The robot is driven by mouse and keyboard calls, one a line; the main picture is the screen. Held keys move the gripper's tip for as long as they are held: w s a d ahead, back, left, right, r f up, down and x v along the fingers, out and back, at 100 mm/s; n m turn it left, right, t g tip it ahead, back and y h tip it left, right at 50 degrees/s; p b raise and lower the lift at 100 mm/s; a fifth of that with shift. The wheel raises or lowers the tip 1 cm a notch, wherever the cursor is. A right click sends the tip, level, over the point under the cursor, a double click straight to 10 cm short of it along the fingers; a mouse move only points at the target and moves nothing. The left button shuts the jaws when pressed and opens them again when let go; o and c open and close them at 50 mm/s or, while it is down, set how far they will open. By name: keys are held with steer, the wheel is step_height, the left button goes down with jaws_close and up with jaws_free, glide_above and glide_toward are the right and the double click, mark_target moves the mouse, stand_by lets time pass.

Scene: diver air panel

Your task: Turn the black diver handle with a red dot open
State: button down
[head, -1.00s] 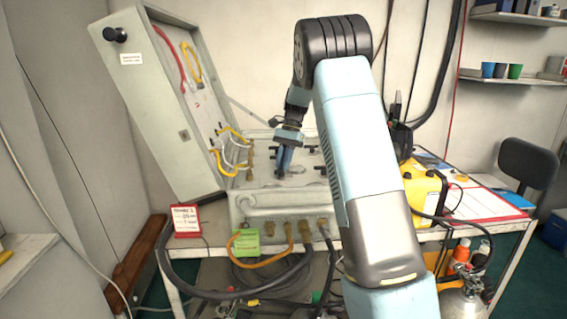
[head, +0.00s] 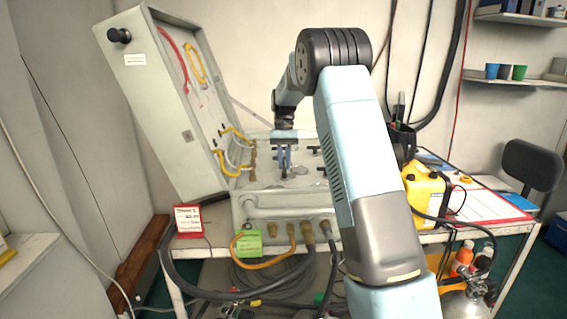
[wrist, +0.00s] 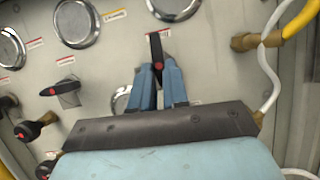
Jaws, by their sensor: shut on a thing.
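The black diver handle with a red dot (wrist: 156,46) stands out from the grey panel in the wrist view, in line with the panel's upright direction there. My gripper (wrist: 159,72) is shut on its near end, one blue finger on each side. In the head view my gripper (head: 284,160) reaches down onto the top face of the panel box (head: 285,205); the handle between the fingers is too small to make out there.
Another black handle with a red dot (wrist: 62,88) and black knobs (wrist: 28,130) lie to the left in the wrist view. Round gauges (wrist: 75,22) are near. A brass fitting (wrist: 243,42) with hoses is at right. The open lid (head: 165,110) rises left of the box.

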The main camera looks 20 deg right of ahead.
steer(key=shift+w, duration=0.1)
stand_by(0.3)
steer(key=c, duration=1.1)
jaws_free()
steer(key=v, duration=1.3)
steer(key=shift+w+r, duration=0.25)
